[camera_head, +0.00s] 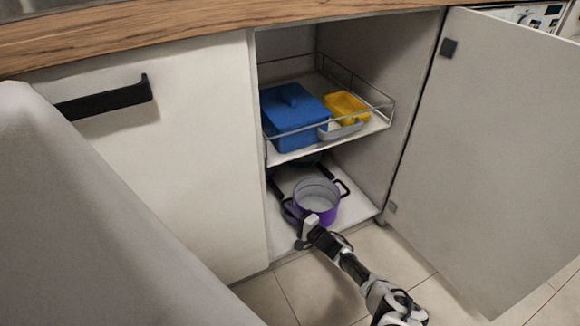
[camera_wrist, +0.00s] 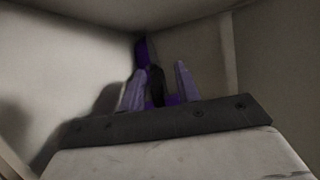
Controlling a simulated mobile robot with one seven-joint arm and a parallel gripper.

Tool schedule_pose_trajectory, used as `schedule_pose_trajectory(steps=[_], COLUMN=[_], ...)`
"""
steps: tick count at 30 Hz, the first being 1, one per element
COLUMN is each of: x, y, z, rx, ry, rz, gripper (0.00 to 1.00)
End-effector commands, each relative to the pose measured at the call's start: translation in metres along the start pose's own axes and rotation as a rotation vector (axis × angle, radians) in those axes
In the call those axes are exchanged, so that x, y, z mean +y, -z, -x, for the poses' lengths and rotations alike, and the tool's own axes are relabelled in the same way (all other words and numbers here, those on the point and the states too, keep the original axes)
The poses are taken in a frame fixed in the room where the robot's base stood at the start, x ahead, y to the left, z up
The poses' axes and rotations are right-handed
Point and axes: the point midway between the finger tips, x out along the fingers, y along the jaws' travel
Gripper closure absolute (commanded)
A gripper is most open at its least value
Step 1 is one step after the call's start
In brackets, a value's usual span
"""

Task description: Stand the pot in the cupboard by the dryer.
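The purple pot (camera_head: 318,214) stands upright on the white floor of the open cupboard (camera_head: 362,209), below the wire shelf. It has black handles at its sides. My gripper (camera_head: 304,228) is low at the pot's front left, by its near handle. In the wrist view my two fingers (camera_wrist: 160,88) stand apart, with a dark strip, seemingly the handle, between them. A gap shows beside the right finger, so the gripper looks open around the handle. Purple parts of the pot (camera_wrist: 144,52) show behind the fingers. Contact with the handle is hard to make out.
A wire-railed shelf (camera_head: 290,157) above holds a blue lidded box (camera_head: 292,115), a yellow container (camera_head: 346,106) and a grey dish (camera_head: 341,130). A dark object behind the pot is mostly hidden. The cupboard door (camera_head: 485,150) stands open at right; a closed cabinet front (camera_head: 170,170) is at left.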

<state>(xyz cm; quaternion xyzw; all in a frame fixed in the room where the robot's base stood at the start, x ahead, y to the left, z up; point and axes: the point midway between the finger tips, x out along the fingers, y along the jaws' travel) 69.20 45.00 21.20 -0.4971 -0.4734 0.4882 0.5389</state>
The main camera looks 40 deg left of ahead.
Motion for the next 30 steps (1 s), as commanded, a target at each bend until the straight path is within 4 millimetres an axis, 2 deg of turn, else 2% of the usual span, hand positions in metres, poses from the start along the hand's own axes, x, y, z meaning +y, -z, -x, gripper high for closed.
schedule_pose_trajectory(steps=[12,16,21,30], x=[-0.003,-0.001,0.0,0.001], y=[0.001,0.001,0.0,-0.001], z=[0.082,0.101,0.114,0.116], rx=[0.005,0.004,0.001,0.0], ry=[-0.001,-0.001,0.0,0.0], rz=[-0.002,-0.002,-0.002,-0.002], gripper=[0.67,0.67,0.67,0.67])
